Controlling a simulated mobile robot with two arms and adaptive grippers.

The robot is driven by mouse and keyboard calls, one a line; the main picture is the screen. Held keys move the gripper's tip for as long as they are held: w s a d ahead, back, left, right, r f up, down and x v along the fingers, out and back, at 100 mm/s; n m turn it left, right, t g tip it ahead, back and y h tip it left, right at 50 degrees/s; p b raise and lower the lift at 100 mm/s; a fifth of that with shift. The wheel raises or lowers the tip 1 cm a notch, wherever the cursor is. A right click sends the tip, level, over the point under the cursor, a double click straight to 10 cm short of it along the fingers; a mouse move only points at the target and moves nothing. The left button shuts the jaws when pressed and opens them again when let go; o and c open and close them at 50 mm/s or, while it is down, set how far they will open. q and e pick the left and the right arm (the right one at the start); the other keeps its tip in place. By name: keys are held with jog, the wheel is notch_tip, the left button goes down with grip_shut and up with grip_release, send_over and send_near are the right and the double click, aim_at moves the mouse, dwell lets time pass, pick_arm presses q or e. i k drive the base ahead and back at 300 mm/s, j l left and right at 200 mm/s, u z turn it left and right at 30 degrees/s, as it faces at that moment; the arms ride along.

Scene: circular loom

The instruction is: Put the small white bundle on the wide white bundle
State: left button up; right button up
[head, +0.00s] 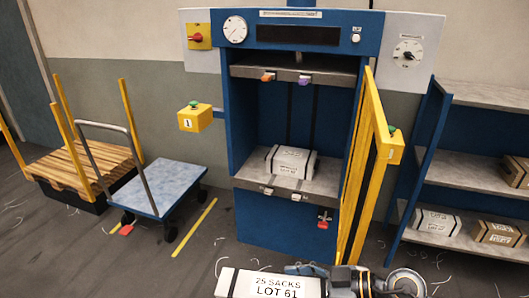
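A white bundle (270,284) printed "SACKS LOT 61" is close to me at the bottom edge, partly cut off. My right gripper (318,274) is at its right end and appears shut on it, though the fingertips are partly hidden. A white bundle with dark straps (290,162) lies on the grey bed of the blue press. Another strapped white bundle (437,222) lies on the lower shelf at the right. I cannot tell for certain which bundle is the small or the wide one. My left gripper is not in view.
The blue press (285,226) has its yellow barred door (361,170) swung open to the right. Cardboard boxes (497,232) share the shelf rack (455,236). A blue cart (160,185) and a wooden pallet (75,170) with yellow posts stand left.

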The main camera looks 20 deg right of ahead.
aim_at(296, 157)
jog(key=i+j, duration=0.6)
jog(key=i+z, duration=0.4)
jog(key=i, duration=0.35)
jog(key=i+j+z, duration=0.1)
jog(key=i+z, duration=0.25)
jog(key=i, duration=0.45)
jog(key=i+l, duration=0.8)
jog(key=l, duration=0.15)
